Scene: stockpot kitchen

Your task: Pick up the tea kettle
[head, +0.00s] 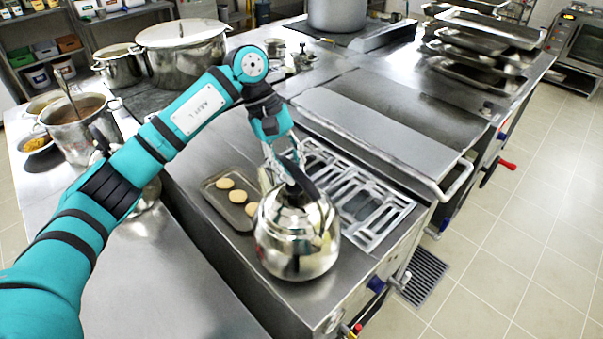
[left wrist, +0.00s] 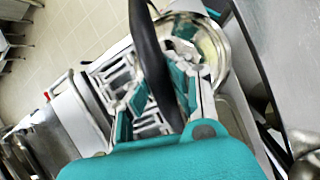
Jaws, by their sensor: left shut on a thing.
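The tea kettle (head: 298,240) is shiny steel with a black handle (head: 302,178), at the front corner of the steel counter in the head view. My left gripper (head: 285,172) reaches down from behind and is shut on the kettle's handle. In the left wrist view the black handle (left wrist: 150,60) runs between the fingers of the left gripper (left wrist: 165,90), and part of the kettle's steel body (left wrist: 213,48) shows beyond. The kettle looks upright. I cannot tell whether its base touches the counter. My right gripper is not in view.
A small tray (head: 212,196) with several round pale pieces lies left of the kettle. A burner grate (head: 365,205) is behind it to the right. Large pots (head: 182,55) stand at the back left.

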